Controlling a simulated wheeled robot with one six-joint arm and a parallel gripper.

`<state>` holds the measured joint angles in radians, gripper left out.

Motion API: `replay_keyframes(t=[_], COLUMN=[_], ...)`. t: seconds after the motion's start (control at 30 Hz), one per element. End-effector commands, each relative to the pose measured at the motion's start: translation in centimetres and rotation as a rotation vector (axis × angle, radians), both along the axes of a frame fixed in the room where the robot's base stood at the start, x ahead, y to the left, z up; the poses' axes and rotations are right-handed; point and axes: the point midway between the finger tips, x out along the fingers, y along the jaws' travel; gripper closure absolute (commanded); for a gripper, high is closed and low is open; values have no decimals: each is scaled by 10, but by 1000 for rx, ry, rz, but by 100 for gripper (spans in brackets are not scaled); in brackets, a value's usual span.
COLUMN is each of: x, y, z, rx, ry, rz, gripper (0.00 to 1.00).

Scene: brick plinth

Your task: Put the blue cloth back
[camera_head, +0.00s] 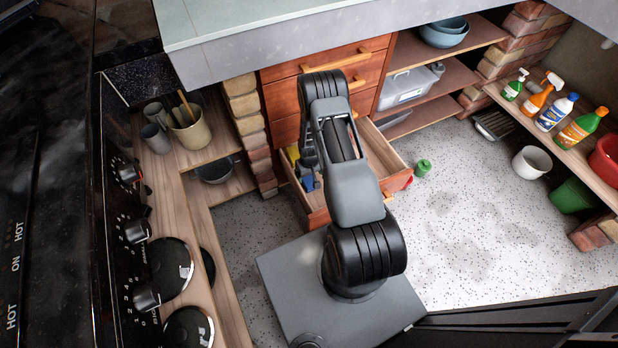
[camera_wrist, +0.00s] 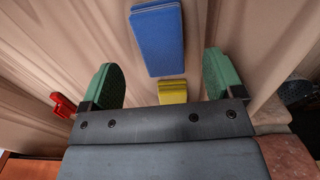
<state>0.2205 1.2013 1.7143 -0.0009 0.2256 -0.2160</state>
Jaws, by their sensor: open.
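The blue cloth (camera_wrist: 158,38) is a flat, folded rectangle in the wrist view, on a wooden surface, above centre. My gripper (camera_wrist: 161,78) is open, with green pads at left and right. The cloth's lower end lies between the pads in the picture, with a gap on both sides, and nothing is gripped. In the head view a small blue patch (camera_head: 307,182) shows inside the open drawer (camera_head: 385,158), left of my arm. My arm hides most of the gripper there.
A yellow block-like thing (camera_wrist: 173,91) lies just below the cloth, and a red thing (camera_wrist: 62,105) is at the left. A green-topped can (camera_head: 423,168) stands on the floor right of the drawer. Bottles (camera_head: 557,112) line the right shelf.

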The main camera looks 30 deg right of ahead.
Motion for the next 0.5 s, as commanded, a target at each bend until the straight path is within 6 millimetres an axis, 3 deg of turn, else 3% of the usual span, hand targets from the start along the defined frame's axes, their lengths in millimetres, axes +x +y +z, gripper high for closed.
replay_keyframes(t=[0.1,0.5], x=[0,4], y=[0,1], z=[26,75], rx=[0,-2], ry=[-1,-8], rz=[0,1], gripper=[13,13])
